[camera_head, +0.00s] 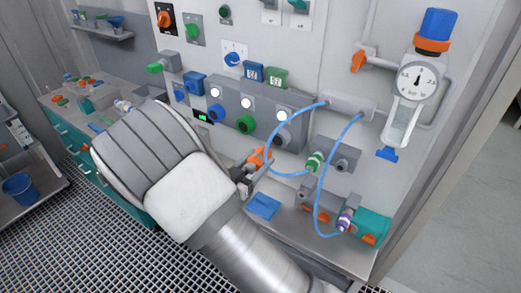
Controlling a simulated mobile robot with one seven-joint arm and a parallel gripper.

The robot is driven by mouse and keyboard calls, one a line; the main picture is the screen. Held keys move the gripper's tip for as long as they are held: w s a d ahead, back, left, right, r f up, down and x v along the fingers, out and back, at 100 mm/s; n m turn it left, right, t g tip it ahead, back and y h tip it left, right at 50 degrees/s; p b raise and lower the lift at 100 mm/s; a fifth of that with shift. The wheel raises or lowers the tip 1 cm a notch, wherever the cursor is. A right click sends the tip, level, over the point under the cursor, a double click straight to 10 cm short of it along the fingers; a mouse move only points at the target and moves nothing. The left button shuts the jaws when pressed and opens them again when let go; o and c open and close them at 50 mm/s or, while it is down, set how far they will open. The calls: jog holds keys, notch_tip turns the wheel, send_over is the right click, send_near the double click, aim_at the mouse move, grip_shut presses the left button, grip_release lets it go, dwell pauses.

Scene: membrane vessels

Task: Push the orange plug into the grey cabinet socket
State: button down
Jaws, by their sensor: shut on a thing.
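My gripper (250,171) is at the middle of the view, low in front of the wall panel. It is shut on the orange plug (258,157), which is small and partly hidden by the fingers. The grey cabinet (236,97) on the wall has white round lamps above a row of blue, green and grey sockets. The grey socket (283,137) is at its right end, above and right of the plug. The plug looks apart from it, but the exact gap cannot be told. My arm hides part of the bench.
Blue hoses (283,173) loop just right of the plug, to a green-ringed fitting (315,161) and a purple-ringed one (344,221). A blue block (263,206) lies on the bench below. A pressure gauge (417,79) hangs at the upper right.

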aim_at(277, 141)
dwell(0.4)
jog(key=shift+x, duration=2.95)
jog(key=shift+b, duration=0.6)
jog(key=shift+w+d, duration=0.2)
jog(key=shift+w, duration=0.2)
jog(key=shift+c, duration=0.3)
grip_release()
jog(key=b+v, duration=0.2)
jog(key=v, duration=1.5)
jog(key=shift+s, duration=0.2)
jog(key=shift+w, duration=0.1)
